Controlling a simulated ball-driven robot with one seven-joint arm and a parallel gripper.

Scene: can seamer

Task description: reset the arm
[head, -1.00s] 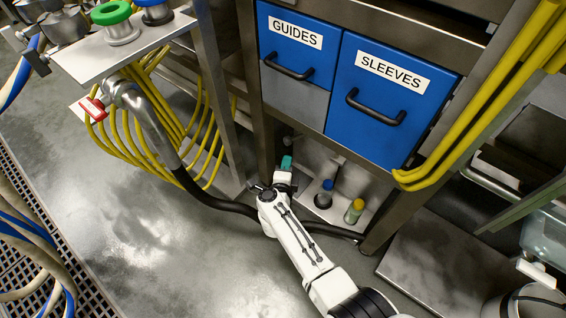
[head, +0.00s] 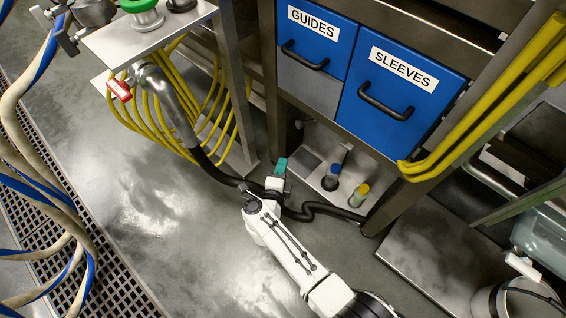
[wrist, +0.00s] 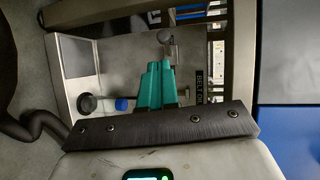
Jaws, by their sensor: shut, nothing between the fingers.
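My gripper (head: 281,165) has teal fingers and sits at the end of my white arm, low in front of the open bay under the blue drawers. In the wrist view the two teal fingers (wrist: 156,85) lie together, shut and empty. They point toward the metal shelf. A blue-capped bottle (head: 331,178) and a yellow-capped bottle (head: 359,196) stand on the low shelf, right of my gripper and apart from it. A blue cap also shows in the wrist view (wrist: 122,104), left of the fingers.
The blue GUIDES drawer (head: 318,45) and SLEEVES drawer (head: 398,95) hang above, both closed. Yellow hoses (head: 150,110) hang at left. A steel post (head: 390,200) stands at right. Floor left of my arm is clear.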

